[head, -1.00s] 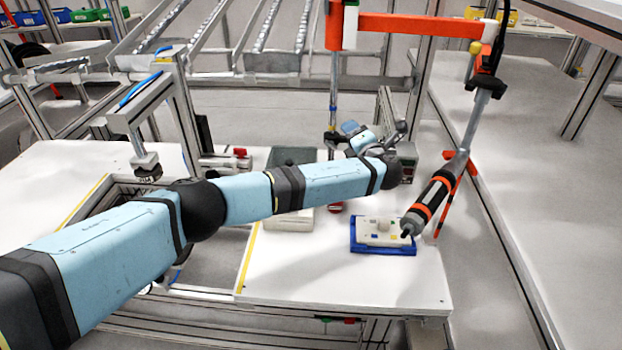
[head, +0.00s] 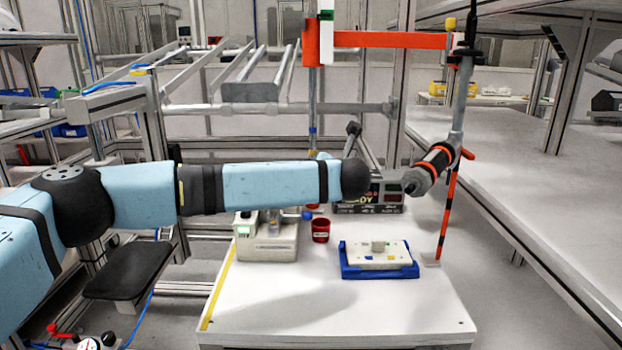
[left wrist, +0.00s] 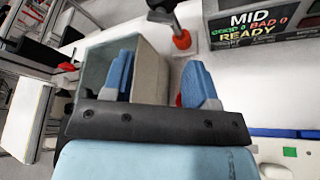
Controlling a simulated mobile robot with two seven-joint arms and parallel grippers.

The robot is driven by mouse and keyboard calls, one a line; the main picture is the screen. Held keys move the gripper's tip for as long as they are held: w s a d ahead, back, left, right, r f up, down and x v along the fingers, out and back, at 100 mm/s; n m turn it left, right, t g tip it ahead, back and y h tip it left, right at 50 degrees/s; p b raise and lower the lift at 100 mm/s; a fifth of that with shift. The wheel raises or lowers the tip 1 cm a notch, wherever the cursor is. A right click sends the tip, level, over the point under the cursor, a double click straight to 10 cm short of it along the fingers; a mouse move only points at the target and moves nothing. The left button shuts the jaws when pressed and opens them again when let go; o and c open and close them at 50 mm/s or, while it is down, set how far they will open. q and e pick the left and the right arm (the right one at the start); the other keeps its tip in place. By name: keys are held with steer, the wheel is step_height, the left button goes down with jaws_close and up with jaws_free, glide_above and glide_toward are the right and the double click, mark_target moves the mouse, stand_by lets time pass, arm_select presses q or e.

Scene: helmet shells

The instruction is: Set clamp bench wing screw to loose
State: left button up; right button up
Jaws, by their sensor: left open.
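I cannot pick out a wing screw for certain in either view. A dark lever-like part (head: 353,135) stands upright behind my left forearm in the head view. In the left wrist view, a dark part with an orange-red base (left wrist: 182,38) stands beyond my fingers. My left gripper (left wrist: 160,62) is open, its two blue fingers apart, with a grey open-topped box (left wrist: 152,70) behind and between them. I cannot tell whether the fingers touch the box. In the head view this gripper is largely hidden behind my forearm. My right gripper is not in view.
A white bench (head: 330,305) holds a pale device (head: 268,243), a red cup (head: 320,230), a blue tray (head: 350,270) with a white plate, and a display box (head: 385,208). The bench front is clear.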

arm_select(q)
steer(key=b+x, duration=0.3)
steer(key=x, duration=0.7)
steer(key=shift+w, duration=0.35)
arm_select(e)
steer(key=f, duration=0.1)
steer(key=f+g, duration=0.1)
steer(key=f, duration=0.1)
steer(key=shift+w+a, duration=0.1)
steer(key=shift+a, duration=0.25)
arm_select(q)
steer(key=shift+a+f, duration=0.15)
